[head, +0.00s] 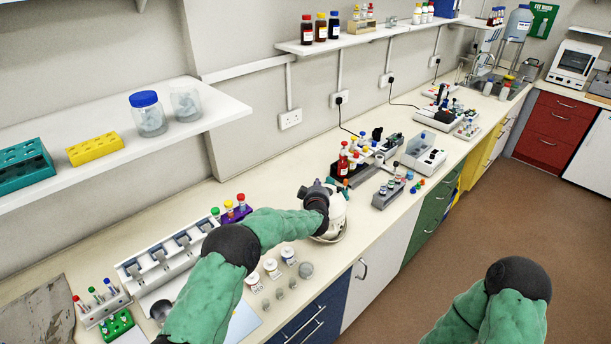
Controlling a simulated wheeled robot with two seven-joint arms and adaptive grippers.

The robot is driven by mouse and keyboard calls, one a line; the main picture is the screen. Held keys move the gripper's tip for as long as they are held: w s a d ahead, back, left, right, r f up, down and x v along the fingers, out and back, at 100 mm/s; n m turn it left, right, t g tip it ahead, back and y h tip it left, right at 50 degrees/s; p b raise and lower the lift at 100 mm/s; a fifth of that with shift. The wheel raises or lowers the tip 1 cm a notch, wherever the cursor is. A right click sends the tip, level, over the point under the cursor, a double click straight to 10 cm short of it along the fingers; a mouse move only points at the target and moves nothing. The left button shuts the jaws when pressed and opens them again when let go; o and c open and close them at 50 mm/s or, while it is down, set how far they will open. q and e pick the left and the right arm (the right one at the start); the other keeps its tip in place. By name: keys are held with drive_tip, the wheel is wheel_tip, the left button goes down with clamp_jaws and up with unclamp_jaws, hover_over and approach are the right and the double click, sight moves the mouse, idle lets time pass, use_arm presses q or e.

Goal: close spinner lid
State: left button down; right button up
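The spinner (335,222) is a small white rounded device on the bench, near the front edge at the middle of the head view. My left arm reaches across the bench to it from the lower left. My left gripper (320,192) is dark and sits at the top of the spinner, overlapping it in the picture. It hides much of the spinner's upper part, so I cannot tell the lid's position or whether the gripper touches it. The fingers are too small and covered to show if they are open or shut. My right gripper is out of view.
White tubs (271,268) stand in front of my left arm. Shelves (120,145) overhang the bench's back. The floor at right is clear.

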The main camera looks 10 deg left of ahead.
sight(335, 200)
use_arm(q)
drive_tip(key=d, duration=0.1)
drive_tip(key=d+f+m+p, duration=0.1)
drive_tip(key=d+m, duration=0.1)
drive_tip(key=shift+w+d+f+y+p, duration=0.2)
drive_tip(key=shift+w+f+y+p, duration=0.1)
drive_tip(key=shift+w+y, duration=0.1)
drive_tip(key=shift+w+d+f+m+g, duration=0.15)
drive_tip(key=shift+d+f+m, duration=0.1)
drive_tip(key=shift+d+f, duration=0.25)
drive_tip(key=shift+w+d+f+m+g, duration=0.15)
drive_tip(key=shift+d+f+m, duration=0.1)
drive_tip(key=shift+d+f, duration=0.25)
drive_tip(key=shift+d+f+b, duration=0.7)
drive_tip(key=shift+f, duration=0.1)
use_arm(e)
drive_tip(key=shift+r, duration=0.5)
use_arm(q)
drive_tip(key=shift+w, duration=0.1)
drive_tip(key=shift+r, duration=0.1)
